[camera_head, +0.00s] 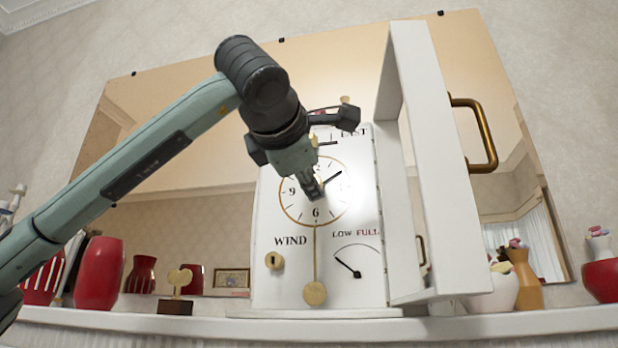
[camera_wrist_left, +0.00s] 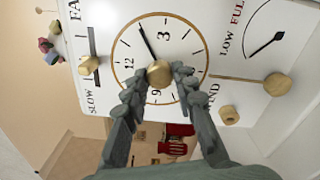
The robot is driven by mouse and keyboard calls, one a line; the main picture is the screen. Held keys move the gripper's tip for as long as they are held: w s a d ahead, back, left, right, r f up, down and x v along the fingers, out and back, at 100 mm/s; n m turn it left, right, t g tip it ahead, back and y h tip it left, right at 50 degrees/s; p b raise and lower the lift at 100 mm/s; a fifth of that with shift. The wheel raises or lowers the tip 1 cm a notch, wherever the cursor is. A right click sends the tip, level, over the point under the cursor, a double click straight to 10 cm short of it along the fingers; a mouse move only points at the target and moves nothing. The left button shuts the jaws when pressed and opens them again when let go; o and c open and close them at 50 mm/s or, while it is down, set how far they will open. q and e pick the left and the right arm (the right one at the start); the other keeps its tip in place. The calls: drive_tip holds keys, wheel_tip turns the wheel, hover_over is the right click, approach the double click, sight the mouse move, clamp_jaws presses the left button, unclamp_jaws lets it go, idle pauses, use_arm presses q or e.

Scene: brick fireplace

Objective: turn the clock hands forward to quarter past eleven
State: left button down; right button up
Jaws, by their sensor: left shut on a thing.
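The white clock (camera_head: 285,240) stands on the mantel with its door (camera_head: 435,150) swung open to the right. My left gripper (camera_head: 314,190) reaches in from the left, over the dial's centre. In the left wrist view my left gripper (camera_wrist_left: 160,82) is shut on the round brass centre knob (camera_wrist_left: 159,73). One black clock hand (camera_head: 332,178) points at about two; it also shows in the left wrist view (camera_wrist_left: 148,46), where the dial (camera_wrist_left: 127,62) appears turned, with 3 at the top. I cannot make out the other hand. My right gripper is not in view.
Below the dial hang a brass pendulum (camera_head: 315,293), a WIND keyhole (camera_head: 274,260) and a LOW/FULL gauge (camera_head: 358,262). A gold key on a dark stand (camera_head: 178,290) and red vases (camera_head: 99,272) stand left. The door has a brass handle (camera_head: 490,135).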

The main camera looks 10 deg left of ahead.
use_arm(q)
drive_tip(key=c, duration=1.2)
unclamp_jaws()
drive_tip(key=s, duration=1.2)
